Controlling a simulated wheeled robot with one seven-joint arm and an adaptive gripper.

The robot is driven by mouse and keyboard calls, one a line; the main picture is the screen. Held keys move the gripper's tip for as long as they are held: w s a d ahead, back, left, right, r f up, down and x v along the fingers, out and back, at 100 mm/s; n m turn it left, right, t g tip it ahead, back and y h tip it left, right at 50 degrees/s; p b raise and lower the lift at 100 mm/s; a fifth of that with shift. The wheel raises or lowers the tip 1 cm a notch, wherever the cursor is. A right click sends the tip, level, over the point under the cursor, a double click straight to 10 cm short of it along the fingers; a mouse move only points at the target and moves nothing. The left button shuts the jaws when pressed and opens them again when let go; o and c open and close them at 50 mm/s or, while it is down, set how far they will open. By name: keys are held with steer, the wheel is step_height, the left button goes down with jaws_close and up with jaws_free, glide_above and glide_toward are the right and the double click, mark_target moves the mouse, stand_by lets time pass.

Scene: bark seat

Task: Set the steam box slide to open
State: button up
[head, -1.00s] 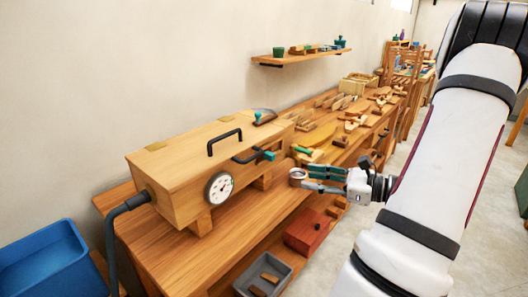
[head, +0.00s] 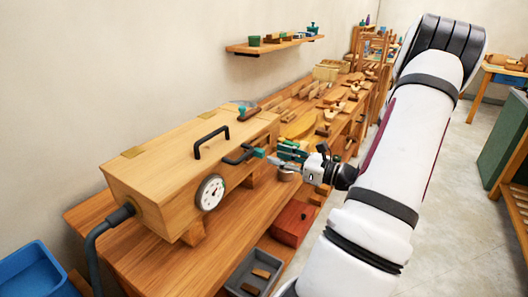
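The steam box (head: 160,165) is a long pale wooden box on the bench at the left in the head view. A teal knob (head: 242,113) stands at the far end of the top. I cannot tell which of these is the slide. My gripper (head: 276,154) has its fingers apart and points left, close to the teal lever tip. Contact cannot be made out.
A dark hose (head: 93,245) joins the box at the left. Wooden pieces and tools cover the bench beyond. A wall shelf (head: 275,47) hangs above.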

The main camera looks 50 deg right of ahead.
mark_target(264, 152)
steer(key=w, duration=0.5)
steer(key=shift+w+a, duration=0.2)
steer(key=shift+w, duration=0.15)
steer(key=shift+c, duration=0.3)
jaws_close()
